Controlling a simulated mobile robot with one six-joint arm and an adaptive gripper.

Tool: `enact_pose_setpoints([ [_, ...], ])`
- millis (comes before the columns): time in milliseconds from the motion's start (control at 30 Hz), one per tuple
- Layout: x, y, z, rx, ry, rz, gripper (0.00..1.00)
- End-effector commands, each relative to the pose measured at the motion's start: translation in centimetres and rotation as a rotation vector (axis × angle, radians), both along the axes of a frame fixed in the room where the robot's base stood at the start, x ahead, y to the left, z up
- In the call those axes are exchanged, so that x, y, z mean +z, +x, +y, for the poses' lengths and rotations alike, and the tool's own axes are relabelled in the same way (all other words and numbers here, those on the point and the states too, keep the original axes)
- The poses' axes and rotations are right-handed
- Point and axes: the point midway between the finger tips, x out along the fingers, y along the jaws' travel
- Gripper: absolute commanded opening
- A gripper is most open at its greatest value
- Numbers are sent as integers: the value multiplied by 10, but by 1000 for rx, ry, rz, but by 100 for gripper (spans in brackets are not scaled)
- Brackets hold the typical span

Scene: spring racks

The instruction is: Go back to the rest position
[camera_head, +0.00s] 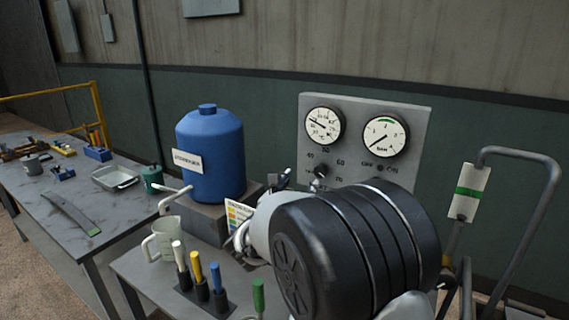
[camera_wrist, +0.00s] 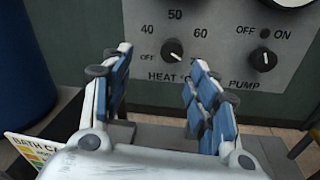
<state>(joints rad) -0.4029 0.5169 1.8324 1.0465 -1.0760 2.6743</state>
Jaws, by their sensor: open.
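My gripper (camera_wrist: 160,62) is open in the wrist view, its two blue-padded fingers apart with nothing between them. It faces the grey control panel (camera_wrist: 222,25), with the heat knob (camera_wrist: 172,50) seen between and beyond the fingertips. The pump knob (camera_wrist: 263,58) is to the right of the fingers. I cannot tell whether a finger touches the panel, but a gap seems to show. In the head view my arm's large black joint covers most of the gripper and the panel's lower part.
A blue tank (camera_head: 212,150) stands left of the panel (camera_head: 418,120). A clear jug (camera_head: 163,240) and several coloured-handled tools (camera_head: 199,268) stand on the near bench. A side table (camera_head: 60,190) holds a tray (camera_head: 115,178). A bent metal rail (camera_head: 525,155) is at right.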

Motion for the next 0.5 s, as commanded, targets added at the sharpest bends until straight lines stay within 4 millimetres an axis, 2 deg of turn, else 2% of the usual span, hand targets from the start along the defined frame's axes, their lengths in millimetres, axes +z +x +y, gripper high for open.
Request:
enact_pose_setpoints([
  [33, 16, -2, -1, 57, -75, 55, 54],
  [100, 31, -7, 4, 165, -228, 157, 54],
  [267, 53, -41, 17, 436, -667, 363, 54],
  [367, 57, -75, 21, 601, -973, 463, 54],
  [500, 49, -137, 21, 828, -1427, 569, 54],
])
